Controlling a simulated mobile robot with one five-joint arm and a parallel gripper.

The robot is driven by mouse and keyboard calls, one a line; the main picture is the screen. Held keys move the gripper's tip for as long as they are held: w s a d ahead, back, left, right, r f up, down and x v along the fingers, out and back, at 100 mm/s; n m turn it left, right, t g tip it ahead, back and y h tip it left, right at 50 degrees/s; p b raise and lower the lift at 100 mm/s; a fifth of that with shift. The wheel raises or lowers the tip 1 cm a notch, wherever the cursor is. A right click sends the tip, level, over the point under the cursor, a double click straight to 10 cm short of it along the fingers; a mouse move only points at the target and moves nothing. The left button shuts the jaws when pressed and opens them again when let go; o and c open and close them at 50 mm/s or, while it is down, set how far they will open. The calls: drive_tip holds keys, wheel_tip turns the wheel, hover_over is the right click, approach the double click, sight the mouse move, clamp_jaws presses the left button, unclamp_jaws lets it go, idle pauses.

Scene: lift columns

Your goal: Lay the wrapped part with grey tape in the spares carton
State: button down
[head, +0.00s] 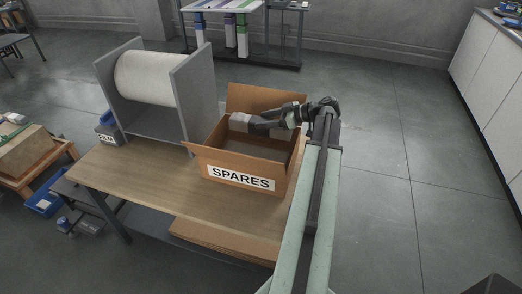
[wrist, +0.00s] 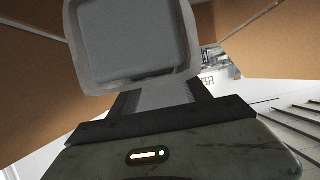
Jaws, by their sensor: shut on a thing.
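The spares carton (head: 210,161) is an open brown box with a white SPARES label, standing on the wooden bench. My gripper (head: 256,123) reaches in from the right over the carton's opening. It is shut on a pale grey wrapped part (head: 238,119), near the carton's back left. In the wrist view the wrapped part (wrist: 138,42) fills the upper middle as a grey block with a lighter rim. Brown carton walls (wrist: 38,75) show on both sides of it. The tape is hard to tell from the wrap. How far the part is above the carton floor is unclear.
A large white roll (head: 150,79) in a grey stand (head: 193,95) is left of the carton on the bench (head: 130,178). A box marked FILM (head: 107,135) sits by the stand. The bench front left is bare. The floor at right is clear.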

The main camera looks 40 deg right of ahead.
drive_tip(key=shift+f+b, duration=3.75)
drive_tip(key=shift+f, duration=0.8)
drive_tip(key=shift+c, duration=2.4)
unclamp_jaws()
drive_tip(key=r+p+v, duration=0.1)
drive_tip(key=p+v, duration=0.5)
drive_tip(key=v, duration=0.6)
drive_tip(key=shift+d+r, duration=0.1)
drive_tip(key=shift+d, duration=0.05)
